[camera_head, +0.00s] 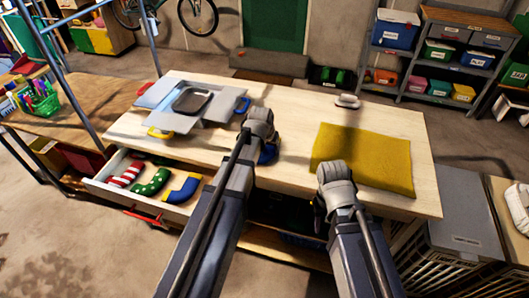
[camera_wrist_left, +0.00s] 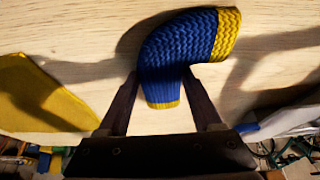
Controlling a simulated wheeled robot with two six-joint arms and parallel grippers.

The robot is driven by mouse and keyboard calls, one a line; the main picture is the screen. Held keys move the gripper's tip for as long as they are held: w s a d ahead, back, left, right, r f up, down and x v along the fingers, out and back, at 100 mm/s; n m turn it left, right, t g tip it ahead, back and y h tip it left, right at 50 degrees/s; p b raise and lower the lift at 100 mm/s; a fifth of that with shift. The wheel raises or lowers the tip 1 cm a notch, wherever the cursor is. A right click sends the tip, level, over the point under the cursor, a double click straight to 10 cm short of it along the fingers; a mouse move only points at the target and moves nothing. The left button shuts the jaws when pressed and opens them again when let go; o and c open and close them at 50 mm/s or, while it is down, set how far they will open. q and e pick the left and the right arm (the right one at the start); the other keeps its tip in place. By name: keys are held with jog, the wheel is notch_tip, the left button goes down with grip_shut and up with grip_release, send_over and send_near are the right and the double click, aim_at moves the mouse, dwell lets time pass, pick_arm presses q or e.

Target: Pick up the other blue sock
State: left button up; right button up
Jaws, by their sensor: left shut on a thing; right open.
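A blue sock with yellow ends (camera_wrist_left: 172,62) lies between the two fingers of my left gripper (camera_wrist_left: 160,84), which is shut on it over the light wooden table (camera_head: 300,110). In the head view only a bit of this sock (camera_head: 268,154) shows under my left gripper (camera_head: 264,142). I cannot tell whether it touches the tabletop. A second blue sock with yellow parts (camera_head: 183,187) lies in the open drawer (camera_head: 95,184) at the table's front left. My right gripper (camera_head: 319,206) is open and empty near the table's front edge; its fingers are partly hidden.
A red-and-white striped sock (camera_head: 127,174) and a green dotted sock (camera_head: 151,182) share the drawer. A yellow cloth (camera_head: 372,158) lies on the table's right. A grey board with a dark tray (camera_head: 191,101) sits back left. A small white object (camera_head: 347,100) stands at the back.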

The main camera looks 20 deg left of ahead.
aim_at(268, 150)
pick_arm(q)
jog(key=shift+r, duration=0.15)
notch_tip(268, 150, up, 10)
jog(key=p, duration=1)
jog(key=shift+f, duration=0.2)
